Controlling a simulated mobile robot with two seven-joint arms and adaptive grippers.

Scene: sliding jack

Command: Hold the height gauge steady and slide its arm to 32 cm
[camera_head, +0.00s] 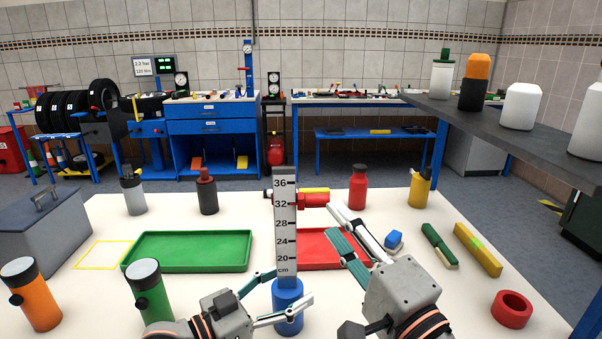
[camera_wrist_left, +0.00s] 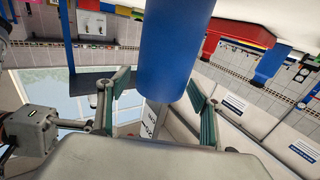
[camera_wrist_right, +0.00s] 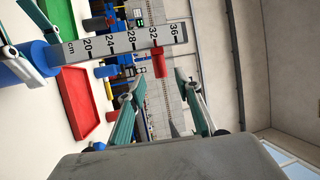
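The height gauge is an upright grey scale (camera_head: 286,240) on a blue cylindrical base (camera_head: 288,318). Its red arm (camera_head: 315,200) sticks out to the right close to the 32 mark, seemingly a little above it; the exact reading is unclear. My left gripper (camera_head: 293,285) has its fingers apart on either side of the blue base, which also shows in the left wrist view (camera_wrist_left: 175,50) with a gap at one finger. My right gripper (camera_head: 333,220) is open and empty, right of the scale below the arm. The red arm lies beyond its fingers in the right wrist view (camera_wrist_right: 158,65).
A green tray (camera_head: 190,264) lies left of the gauge and a red tray (camera_head: 315,262) behind it. Several bottles stand around the white table, with a green bottle (camera_head: 150,295) near my left gripper.

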